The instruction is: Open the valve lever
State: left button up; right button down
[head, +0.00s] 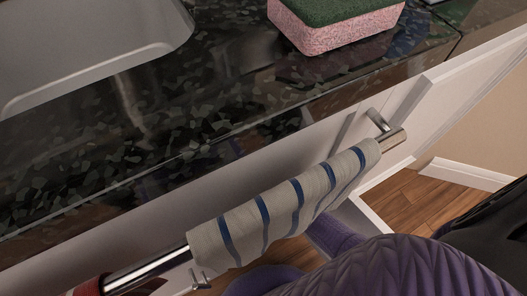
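I cannot make out a valve lever in the head view. A small metal fitting (200,280) shows just below the towel's lower left end, but I cannot tell what it is. Neither of my grippers is in view.
A dark speckled counter (150,150) has a sink (80,45) at upper left and a pink-and-green sponge (335,22) near its edge. A striped towel (285,205) hangs over a metal rail (150,270) along the front. Purple quilted shapes (390,270) fill the lower right above wooden floor (425,200).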

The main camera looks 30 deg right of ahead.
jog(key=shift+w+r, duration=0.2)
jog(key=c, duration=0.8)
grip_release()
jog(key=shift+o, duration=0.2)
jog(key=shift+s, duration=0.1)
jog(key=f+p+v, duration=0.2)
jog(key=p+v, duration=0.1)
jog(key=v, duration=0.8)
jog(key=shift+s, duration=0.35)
